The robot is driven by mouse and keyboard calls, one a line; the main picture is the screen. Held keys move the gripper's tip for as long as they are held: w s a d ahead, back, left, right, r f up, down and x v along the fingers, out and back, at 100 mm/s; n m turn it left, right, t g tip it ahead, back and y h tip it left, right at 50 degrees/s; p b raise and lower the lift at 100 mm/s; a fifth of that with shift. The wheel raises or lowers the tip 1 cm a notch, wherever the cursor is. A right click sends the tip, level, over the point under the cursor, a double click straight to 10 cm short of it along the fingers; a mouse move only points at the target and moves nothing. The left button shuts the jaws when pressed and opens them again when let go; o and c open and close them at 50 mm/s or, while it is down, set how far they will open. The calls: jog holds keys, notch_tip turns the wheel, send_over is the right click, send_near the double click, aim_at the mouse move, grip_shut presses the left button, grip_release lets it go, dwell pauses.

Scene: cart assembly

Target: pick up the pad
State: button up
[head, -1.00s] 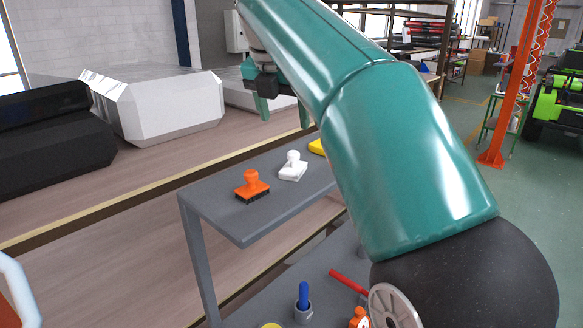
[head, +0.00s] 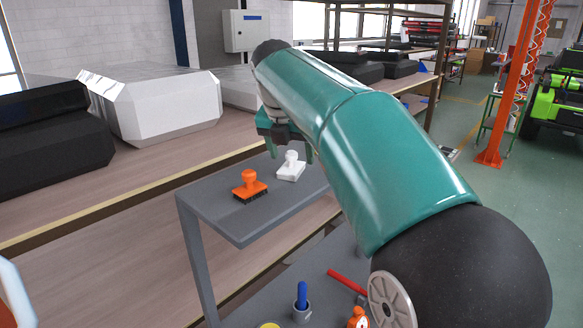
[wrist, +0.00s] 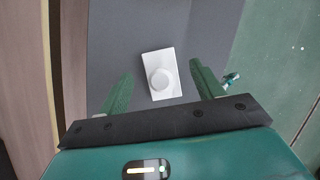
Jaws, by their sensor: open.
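The white pad (head: 290,167) with a round knob on top lies on the upper grey shelf of the cart (head: 215,208). In the wrist view the pad (wrist: 162,74) lies flat, between the lines of the two green fingers and a little beyond them. My gripper (head: 290,154) is open and empty. It hangs above the pad with its fingers pointing down, apart from it as far as I can tell. My arm hides the right part of the shelf in the head view.
An orange brush (head: 250,186) with dark bristles stands left of the pad on the same shelf. On the lower shelf are a blue-handled tool in a grey cup (head: 302,303) and a red rod (head: 346,281). A workbench (head: 120,190) runs behind the cart.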

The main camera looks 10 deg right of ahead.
jog(key=shift+x, duration=1.2)
jog(key=c, duration=1.2)
jog(key=shift+o, duration=0.2)
jog(key=shift+r, duration=0.1)
jog(key=shift+r, duration=0.6)
jog(key=s+d+r, duration=0.7)
jog(key=s+r, duration=0.4)
jog(key=shift+s+d+r, duration=0.3)
jog(key=shift+s+d, duration=0.05)
